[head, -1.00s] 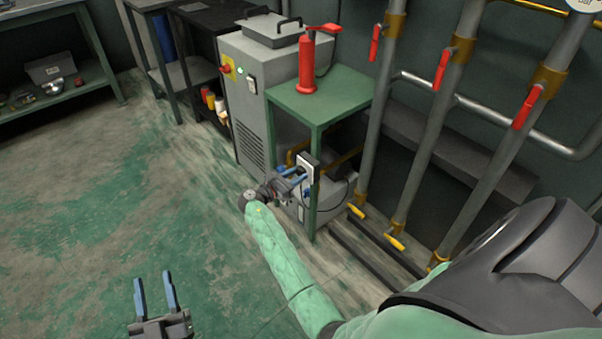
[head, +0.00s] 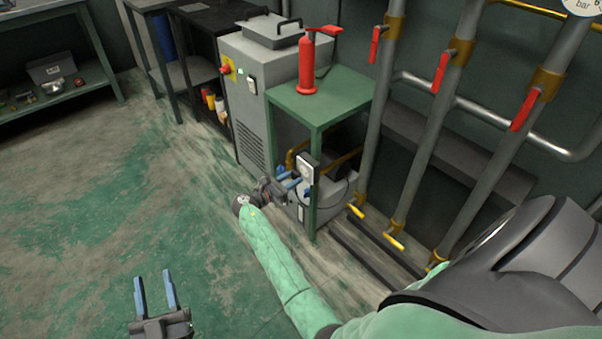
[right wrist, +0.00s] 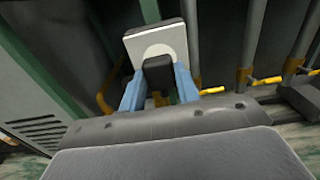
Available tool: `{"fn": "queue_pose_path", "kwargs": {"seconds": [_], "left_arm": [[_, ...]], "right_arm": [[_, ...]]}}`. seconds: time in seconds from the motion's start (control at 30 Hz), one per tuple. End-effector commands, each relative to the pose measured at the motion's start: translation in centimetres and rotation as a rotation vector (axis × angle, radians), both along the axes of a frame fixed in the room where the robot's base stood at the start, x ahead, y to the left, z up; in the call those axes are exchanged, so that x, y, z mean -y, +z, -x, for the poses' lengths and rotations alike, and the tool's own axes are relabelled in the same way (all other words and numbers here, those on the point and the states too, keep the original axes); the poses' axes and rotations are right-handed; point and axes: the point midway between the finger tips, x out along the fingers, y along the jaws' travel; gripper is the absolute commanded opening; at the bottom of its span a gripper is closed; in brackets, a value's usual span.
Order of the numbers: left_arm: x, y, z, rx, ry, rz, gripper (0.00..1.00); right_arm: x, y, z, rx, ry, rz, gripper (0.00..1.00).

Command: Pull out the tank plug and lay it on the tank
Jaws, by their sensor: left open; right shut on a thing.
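My right gripper (head: 288,182) is shut on the black plug (right wrist: 158,73), which shows between its blue fingers in the right wrist view. A grey body (head: 329,200), likely the tank, sits low under the stand, partly hidden by the leg and my gripper. A thin dark cable hangs beside it. My left gripper (head: 154,290) is open and empty above the floor.
The green stand (head: 318,92) holds a red pump-like tool (head: 308,65). A grey cabinet (head: 250,110) stands left of it. Vertical pipes with red handles (head: 441,72) and yellow valves (head: 356,211) are close on the right. The floor at left is clear.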

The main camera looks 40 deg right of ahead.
Motion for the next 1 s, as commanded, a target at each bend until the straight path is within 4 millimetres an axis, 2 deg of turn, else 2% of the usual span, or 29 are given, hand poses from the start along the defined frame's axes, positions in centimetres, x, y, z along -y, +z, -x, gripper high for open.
{"fn": "queue_pose_path", "kwargs": {"seconds": [1.0], "left_arm": [[0.0, 1.2, 0.0, 0.000, 0.000, 0.000, 0.45]], "right_arm": [[-3.3, 0.1, 0.3, 0.000, 0.000, 0.000, 0.00]]}}
